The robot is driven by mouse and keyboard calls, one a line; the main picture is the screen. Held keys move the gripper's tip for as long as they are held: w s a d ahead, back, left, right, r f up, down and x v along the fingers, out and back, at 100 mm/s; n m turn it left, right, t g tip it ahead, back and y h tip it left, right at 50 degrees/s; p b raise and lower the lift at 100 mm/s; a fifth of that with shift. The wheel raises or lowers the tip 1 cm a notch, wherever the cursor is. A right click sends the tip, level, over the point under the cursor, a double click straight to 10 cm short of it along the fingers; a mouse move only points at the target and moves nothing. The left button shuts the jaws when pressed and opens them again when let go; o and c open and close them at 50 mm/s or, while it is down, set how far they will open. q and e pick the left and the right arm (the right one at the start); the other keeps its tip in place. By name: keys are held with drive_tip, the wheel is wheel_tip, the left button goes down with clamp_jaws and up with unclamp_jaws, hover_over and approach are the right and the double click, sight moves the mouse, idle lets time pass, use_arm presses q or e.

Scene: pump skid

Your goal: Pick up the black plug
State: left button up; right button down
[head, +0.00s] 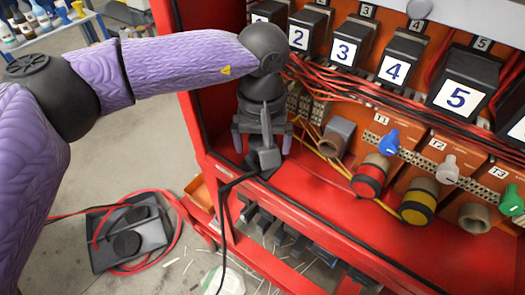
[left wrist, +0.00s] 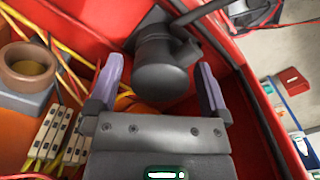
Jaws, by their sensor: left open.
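The black plug (left wrist: 160,65) is a thick dark cylinder with a side elbow, lying on the red shelf in the left wrist view. Its black cable runs off to the upper right there. In the head view only part of the plug (head: 260,169) shows below my left gripper, with the cable hanging over the shelf's front edge. My left gripper (head: 262,140) points down at it. Its two purple fingers (left wrist: 160,88) are open, one on each side of the plug's near end, with visible gaps. My right gripper is not in view.
A grey socket (head: 337,137), a red-ringed connector (head: 370,177) and a yellow-ringed connector (head: 418,202) stand to the right. A red cabinet post (head: 196,60) stands close to my left arm. A black tray (head: 128,240) lies on the floor.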

sight(260, 142)
use_arm(q)
clamp_jaws()
drive_tip(key=shift+r, duration=0.1)
drive_tip(key=shift+r, duration=0.2)
drive_tip(key=r, duration=0.3)
drive_tip(key=shift+s+a, duration=0.2)
drive_tip(key=shift+s, duration=0.05)
drive_tip(key=s+a+b, duration=0.3)
drive_tip(key=s+a, duration=0.7)
drive_tip(key=s, duration=0.4)
drive_tip(key=shift+a, duration=0.1)
